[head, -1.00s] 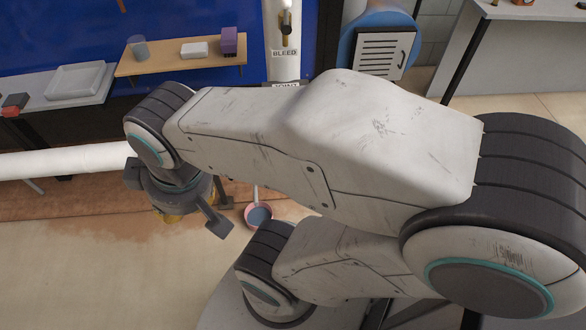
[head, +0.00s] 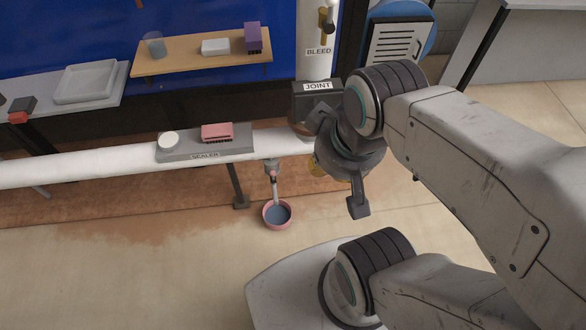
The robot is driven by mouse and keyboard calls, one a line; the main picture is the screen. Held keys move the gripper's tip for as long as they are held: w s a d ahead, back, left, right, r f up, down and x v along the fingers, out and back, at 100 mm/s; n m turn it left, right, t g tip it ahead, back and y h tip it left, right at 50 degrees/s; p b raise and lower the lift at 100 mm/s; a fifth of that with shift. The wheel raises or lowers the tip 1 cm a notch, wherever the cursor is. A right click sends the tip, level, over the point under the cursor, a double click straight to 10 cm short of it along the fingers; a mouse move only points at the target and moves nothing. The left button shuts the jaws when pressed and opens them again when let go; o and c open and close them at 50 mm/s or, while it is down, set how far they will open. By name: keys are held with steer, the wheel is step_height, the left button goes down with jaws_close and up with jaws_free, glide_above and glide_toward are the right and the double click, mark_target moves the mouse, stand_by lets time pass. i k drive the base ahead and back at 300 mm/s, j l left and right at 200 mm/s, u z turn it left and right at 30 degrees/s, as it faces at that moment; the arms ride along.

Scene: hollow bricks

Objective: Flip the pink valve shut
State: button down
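A small pink part (head: 273,174), which looks like the pink valve, sits on a short outlet under the white pipe (head: 90,165). Its handle position is too small to tell. A thin pale stream or spout runs down from it towards a pink bowl (head: 277,226) holding bluish liquid on the floor. My gripper (head: 338,162) is right of the valve, at the pipe's right end below the box marked JOINT (head: 316,98). Its fingers are spread wide and nothing shows between them. A yellow brass-like part (head: 317,168) is partly hidden behind the gripper.
A grey tray marked SEALER (head: 180,150) with a pink block (head: 217,132) and a white disc (head: 168,139) rests on the pipe. A vertical pipe marked BLEED (head: 318,65) rises behind. A wooden shelf (head: 180,62) hangs on the blue wall.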

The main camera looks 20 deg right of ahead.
mark_target(272, 173)
steer(key=k, duration=1)
